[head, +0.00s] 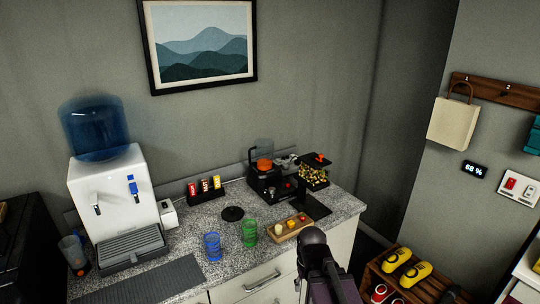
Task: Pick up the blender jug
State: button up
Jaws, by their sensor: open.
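What looks like the blender jug (264,150) is a clear vessel with orange contents in its lower part and a dark handle on its left. It stands upright on a black base (266,182) at the back of the speckled counter (205,258). My arm rises into the bottom middle of the head view, in front of the counter. Its dark rounded part shows, but I cannot make out my gripper's fingers. Nothing visible touches the jug.
A blue glass (212,247), a green glass (249,233) and a wooden tray (287,230) stand in front of the jug. A black disc (232,213) lies left. A water dispenser (118,195) stands further left. A black container (313,176) sits right of the jug.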

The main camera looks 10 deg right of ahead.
aim_at(264, 147)
jog(key=z, duration=0.05)
jog(key=i, duration=0.9)
jog(key=u, duration=0.3)
